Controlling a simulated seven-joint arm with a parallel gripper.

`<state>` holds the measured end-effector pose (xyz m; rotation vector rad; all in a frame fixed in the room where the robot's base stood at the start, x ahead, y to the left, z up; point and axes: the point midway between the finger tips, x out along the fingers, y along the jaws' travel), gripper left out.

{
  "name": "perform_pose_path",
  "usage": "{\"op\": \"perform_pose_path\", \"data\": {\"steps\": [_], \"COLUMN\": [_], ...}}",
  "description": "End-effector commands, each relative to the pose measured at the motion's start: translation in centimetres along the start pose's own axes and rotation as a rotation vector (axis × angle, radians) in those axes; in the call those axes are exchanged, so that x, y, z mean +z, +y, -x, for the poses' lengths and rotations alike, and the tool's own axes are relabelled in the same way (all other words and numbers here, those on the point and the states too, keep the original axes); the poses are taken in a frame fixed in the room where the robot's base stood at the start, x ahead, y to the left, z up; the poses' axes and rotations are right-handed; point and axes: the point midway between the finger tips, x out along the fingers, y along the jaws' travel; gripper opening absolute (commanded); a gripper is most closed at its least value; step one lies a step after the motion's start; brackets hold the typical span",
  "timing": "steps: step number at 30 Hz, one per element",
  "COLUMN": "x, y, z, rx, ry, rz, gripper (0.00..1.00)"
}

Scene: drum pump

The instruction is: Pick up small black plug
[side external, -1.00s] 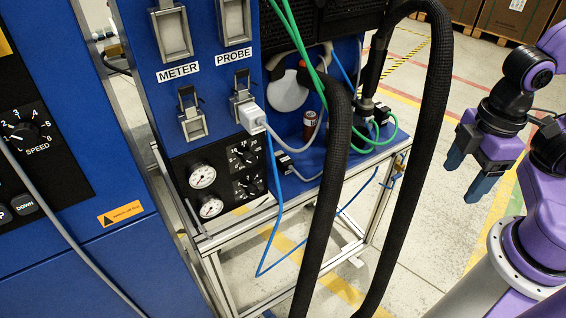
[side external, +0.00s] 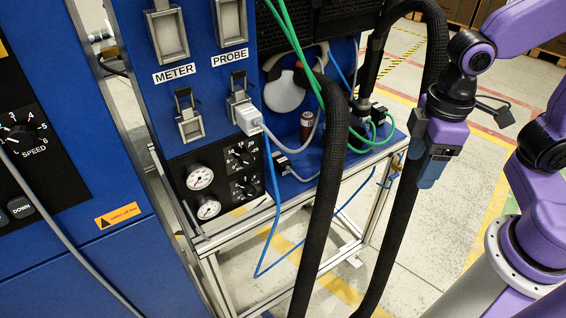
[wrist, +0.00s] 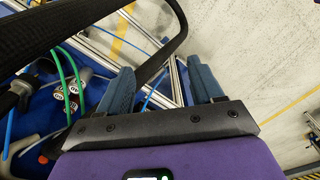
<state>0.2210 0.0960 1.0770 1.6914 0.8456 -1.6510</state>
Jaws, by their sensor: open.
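I cannot pick out a small black plug with certainty in either view. A pale grey plug (side external: 249,120) sits at the PROBE socket (side external: 238,97) on the blue panel, with a grey cable running from it. My gripper (side external: 420,168) is open and points down, to the right of the shelf and beside a thick black hose. In the wrist view my gripper (wrist: 162,68) shows two blue fingers apart, with nothing held between them.
Thick black hoses (side external: 328,190) hang in front of the shelf and frame. Green hoses (side external: 297,45) and a blue hose (side external: 270,205) run across the bench. The floor (side external: 470,210) at right is open.

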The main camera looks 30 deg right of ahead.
Motion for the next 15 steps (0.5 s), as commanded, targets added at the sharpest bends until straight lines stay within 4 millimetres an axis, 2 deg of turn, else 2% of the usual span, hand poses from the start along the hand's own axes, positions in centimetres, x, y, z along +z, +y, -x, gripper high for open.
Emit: {"op": "perform_pose_path", "data": {"steps": [1,6,15], "x": [-2.0,-7.7,-16.5], "y": [0.7,3.4,9.3], "z": [-0.1,-0.7,-3.2], "rx": [0.001,0.004,0.008], "ry": [-0.005,-0.008,-0.015], "rz": [-0.048,-0.197,-0.462], "gripper": [0.66,0.66,0.66]}}
